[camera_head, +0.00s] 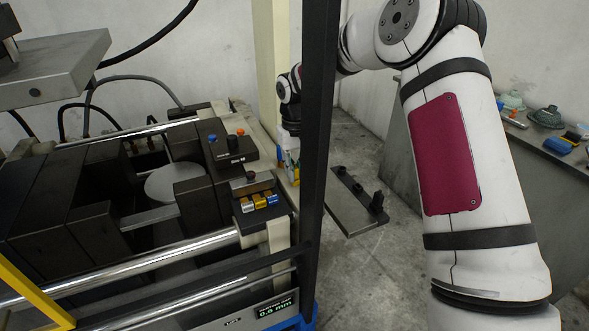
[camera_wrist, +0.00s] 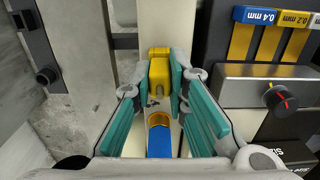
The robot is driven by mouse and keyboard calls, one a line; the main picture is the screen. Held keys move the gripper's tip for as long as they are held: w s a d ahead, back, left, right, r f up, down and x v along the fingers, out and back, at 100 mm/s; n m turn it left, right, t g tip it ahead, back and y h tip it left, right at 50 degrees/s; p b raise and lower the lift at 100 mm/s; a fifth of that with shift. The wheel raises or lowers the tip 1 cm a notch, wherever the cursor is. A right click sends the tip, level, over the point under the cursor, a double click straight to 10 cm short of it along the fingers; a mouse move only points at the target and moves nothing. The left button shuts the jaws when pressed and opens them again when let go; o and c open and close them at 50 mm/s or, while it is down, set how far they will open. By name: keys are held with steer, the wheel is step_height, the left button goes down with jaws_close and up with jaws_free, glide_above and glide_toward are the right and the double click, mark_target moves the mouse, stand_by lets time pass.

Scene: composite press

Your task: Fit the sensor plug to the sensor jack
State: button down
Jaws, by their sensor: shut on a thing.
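A yellow piece with a notched end, which looks like the sensor plug (camera_wrist: 159,66), sits between the teal fingertips of my gripper (camera_wrist: 160,88) in the wrist view. My gripper is shut on it. A blue body with an orange-yellow ring at its end, perhaps the sensor jack (camera_wrist: 159,142), lies just below the plug in the picture, lined up with its notched end. A pale gap shows between the two, so they look apart. In the head view my gripper (camera_head: 289,150) is beside the press's right end, partly hidden by a dark upright.
The press (camera_head: 70,195) with dark blocks and chrome bars fills the left of the head view. Blue and yellow gauge tags (camera_head: 259,201) hang on its corner; they also show in the wrist view (camera_wrist: 256,17). A dark upright post (camera_head: 318,150) stands close to my arm.

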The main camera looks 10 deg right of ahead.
steer(key=shift+f, duration=0.1)
steer(key=c, duration=1.5)
jaws_free()
